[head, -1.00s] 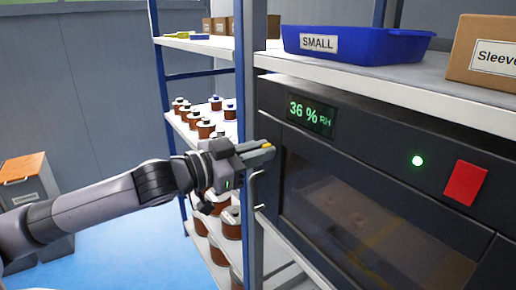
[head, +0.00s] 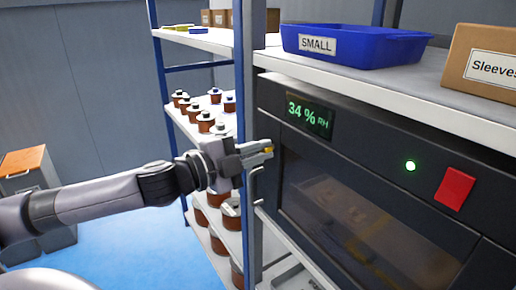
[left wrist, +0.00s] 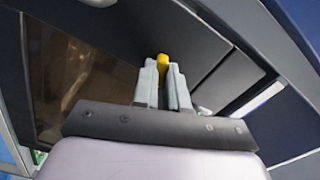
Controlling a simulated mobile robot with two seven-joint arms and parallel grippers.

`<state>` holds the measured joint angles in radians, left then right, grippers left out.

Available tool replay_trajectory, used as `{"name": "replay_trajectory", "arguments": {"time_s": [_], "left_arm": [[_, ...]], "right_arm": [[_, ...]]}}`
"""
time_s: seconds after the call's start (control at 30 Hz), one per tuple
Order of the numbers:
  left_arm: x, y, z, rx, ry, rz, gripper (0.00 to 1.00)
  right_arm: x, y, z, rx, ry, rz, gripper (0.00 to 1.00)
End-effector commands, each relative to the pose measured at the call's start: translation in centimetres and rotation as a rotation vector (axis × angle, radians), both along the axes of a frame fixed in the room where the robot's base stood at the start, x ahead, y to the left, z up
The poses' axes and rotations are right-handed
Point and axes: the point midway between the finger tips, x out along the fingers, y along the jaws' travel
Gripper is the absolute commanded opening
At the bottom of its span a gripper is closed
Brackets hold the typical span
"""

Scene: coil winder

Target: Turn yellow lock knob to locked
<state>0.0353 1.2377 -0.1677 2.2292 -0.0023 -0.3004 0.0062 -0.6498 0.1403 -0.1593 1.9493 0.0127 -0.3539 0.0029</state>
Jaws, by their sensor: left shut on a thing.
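The yellow lock knob (head: 268,150) shows as a small yellow bit at the fingertips of my left gripper (head: 262,149) in the head view. In the left wrist view the knob (left wrist: 162,62) stands between the two grey fingers of the gripper (left wrist: 162,80), which are shut on it. Most of the knob is hidden by the fingers. The knob sits at the left edge of the dark cabinet (head: 370,150), above a bent metal handle (head: 257,188). Its exact turn angle is hard to tell. My right gripper is not in view.
The cabinet has a green display (head: 309,115) reading 34 % RH, a lit green lamp (head: 410,166) and a red panel (head: 455,188). A blue SMALL bin (head: 365,50) and a cardboard box (head: 480,85) stand on the shelf above. Shelves with several brown coils are behind my gripper.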

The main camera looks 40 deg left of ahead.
Motion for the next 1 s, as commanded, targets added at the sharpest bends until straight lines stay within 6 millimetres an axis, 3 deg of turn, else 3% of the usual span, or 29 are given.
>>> {"name": "replay_trajectory", "arguments": {"time_s": [0.43, 1.0], "left_arm": [[-0.02, -0.06, -0.07, 0.277, -0.115, -0.002, 0.0], [-0.02, -0.05, -0.13, 0.351, -0.145, -0.001, 0.0]], "right_arm": [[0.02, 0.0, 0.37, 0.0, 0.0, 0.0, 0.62], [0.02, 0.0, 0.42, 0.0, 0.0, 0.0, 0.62]]}}
